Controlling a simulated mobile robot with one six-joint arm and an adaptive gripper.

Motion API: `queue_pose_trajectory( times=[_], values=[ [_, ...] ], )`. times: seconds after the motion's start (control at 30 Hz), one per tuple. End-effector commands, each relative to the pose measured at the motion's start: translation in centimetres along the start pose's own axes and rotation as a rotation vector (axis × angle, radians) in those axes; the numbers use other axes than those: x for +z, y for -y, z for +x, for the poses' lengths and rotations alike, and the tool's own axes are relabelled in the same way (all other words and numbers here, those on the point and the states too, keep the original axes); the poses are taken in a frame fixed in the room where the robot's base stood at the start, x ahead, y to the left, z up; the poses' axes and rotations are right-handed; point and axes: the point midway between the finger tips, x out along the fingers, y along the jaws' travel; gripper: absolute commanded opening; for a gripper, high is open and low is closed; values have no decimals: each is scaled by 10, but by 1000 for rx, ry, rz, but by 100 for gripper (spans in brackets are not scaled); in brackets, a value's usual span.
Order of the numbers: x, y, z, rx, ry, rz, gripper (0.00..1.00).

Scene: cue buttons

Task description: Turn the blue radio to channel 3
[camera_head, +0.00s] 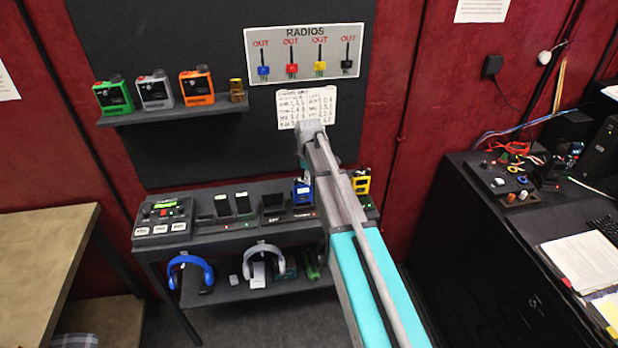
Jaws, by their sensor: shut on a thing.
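The blue radio (303,192) is upright at the charger row on the shelf top, just left of my arm. Its right side is partly covered by my arm, and its channel knob is too small to read. My arm reaches up from the bottom right, and its grey far part passes in front of the radio. My gripper's fingers are hidden behind the arm, so their contact with the radio does not show.
A yellow radio (361,181) stands right of my arm. Green (113,95), grey (155,91) and orange (197,87) radios stand on the wall shelf (175,114). Empty chargers (233,205) and a button box (163,215) are to the left. Headphones (190,272) hang below. A black cabinet (480,250) stands right.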

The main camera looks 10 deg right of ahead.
Motion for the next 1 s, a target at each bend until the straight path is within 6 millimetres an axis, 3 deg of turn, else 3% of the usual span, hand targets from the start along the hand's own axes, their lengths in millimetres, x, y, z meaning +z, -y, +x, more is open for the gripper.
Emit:
queue_pose_trajectory(
  times=[0.43,0.8,0.83,1.0],
  values=[
    [0,0,0,0,4,239,0],
    [0,0,0,-1,5,264,0],
    [0,0,0,-1,5,264,23],
    [0,0,0,0,5,263,55]
  ],
)
